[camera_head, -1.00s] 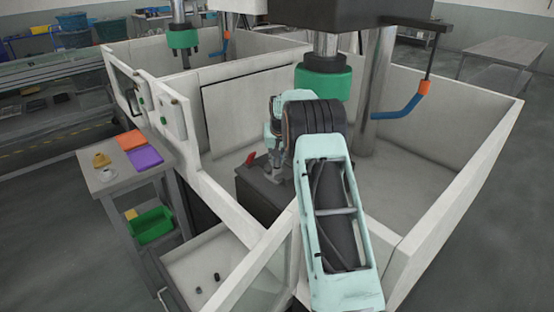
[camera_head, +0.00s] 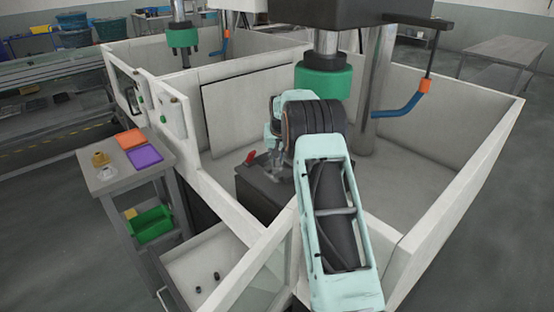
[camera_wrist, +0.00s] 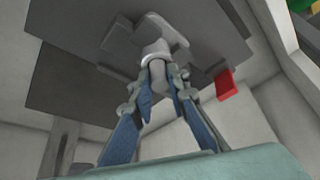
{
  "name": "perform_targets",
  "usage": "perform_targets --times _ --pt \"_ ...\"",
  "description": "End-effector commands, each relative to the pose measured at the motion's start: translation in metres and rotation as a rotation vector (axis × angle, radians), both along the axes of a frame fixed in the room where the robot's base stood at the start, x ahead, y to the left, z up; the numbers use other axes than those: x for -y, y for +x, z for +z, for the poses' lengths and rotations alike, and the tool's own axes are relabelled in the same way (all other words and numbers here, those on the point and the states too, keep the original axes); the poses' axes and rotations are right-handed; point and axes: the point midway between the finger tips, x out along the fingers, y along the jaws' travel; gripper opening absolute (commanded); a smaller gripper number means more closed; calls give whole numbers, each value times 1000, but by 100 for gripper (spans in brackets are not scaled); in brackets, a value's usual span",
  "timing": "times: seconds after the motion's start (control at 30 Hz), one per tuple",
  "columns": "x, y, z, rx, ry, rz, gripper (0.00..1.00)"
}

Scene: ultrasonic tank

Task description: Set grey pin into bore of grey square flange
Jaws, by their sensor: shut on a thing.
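My gripper (camera_wrist: 161,78) is shut on the grey pin (camera_wrist: 155,54), a pale, rounded piece between its fingertips in the wrist view. Beyond the pin, a light grey piece (camera_wrist: 170,27) lies against the dark block and looks like part of the grey square flange. The bore is hidden, and I cannot tell whether the pin's end is inside it or only close to it. In the head view my gripper (camera_head: 274,162) is low over the dark block, partly behind my arm; the pin and flange are too small to make out there.
The dark block (camera_head: 256,197) stands inside a white-walled enclosure (camera_head: 455,160). A red part (camera_head: 251,157) sits at its edge, also seen in the wrist view (camera_wrist: 224,84). A green-collared press head (camera_head: 322,82) hangs above. A side table (camera_head: 112,178) stands left.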

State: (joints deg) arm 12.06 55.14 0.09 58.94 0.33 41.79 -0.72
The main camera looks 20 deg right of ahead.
Motion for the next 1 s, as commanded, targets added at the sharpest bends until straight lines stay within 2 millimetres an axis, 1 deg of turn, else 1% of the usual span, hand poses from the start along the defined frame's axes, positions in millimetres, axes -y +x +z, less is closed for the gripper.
perform_targets --times 0.3,0.33,0.5,0.7,0.83,0.87,1.0 --pt "0 0 0 0 0 0 0" --pt "0 0 0 0 0 0 18" --pt "0 0 0 0 0 0 35" --pt "0 0 0 0 0 0 36" --pt "0 0 0 0 0 0 50" --pt "0 0 0 0 0 0 52" --pt "0 0 0 0 0 0 52"
